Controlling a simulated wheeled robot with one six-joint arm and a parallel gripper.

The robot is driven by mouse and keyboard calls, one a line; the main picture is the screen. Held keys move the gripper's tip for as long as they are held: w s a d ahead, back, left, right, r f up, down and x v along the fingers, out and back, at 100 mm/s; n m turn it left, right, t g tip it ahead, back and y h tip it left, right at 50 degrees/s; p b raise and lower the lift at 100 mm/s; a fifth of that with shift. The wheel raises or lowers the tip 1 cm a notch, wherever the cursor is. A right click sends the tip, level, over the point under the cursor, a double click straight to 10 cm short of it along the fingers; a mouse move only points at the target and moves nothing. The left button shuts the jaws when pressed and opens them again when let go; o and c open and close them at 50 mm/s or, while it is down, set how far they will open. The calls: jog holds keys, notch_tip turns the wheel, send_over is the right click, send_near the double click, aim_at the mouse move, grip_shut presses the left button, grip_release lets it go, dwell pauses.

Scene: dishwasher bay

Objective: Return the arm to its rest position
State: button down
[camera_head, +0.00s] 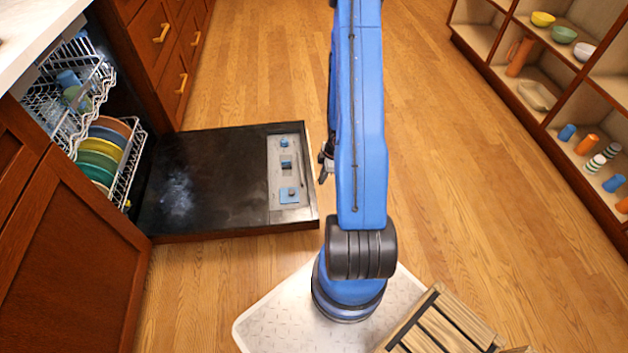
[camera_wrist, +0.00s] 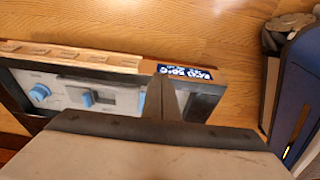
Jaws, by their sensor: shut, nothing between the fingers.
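My blue arm (camera_head: 360,110) stretches forward from its base, over the wooden floor. My gripper (camera_head: 325,168) shows partly from behind the arm, just right of the lowered dishwasher door's edge; most of it is hidden by the arm. In the wrist view my gripper (camera_wrist: 165,82) is shut and empty, its fingers together in front of the door's control panel. I cannot tell how close they are to the door.
The open dishwasher door (camera_head: 210,185) lies flat at left, below racks (camera_head: 128,178) of plates and bowls. Open shelves (camera_head: 500,70) with bowls and cups stand at right. A slatted wooden piece (camera_head: 440,325) sits beside my base. The floor (camera_head: 450,180) between is clear.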

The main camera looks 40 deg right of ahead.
jog(key=shift+s+d+r, duration=0.15)
jog(key=shift+s+d, duration=0.15)
jog(key=shift+d, duration=0.15)
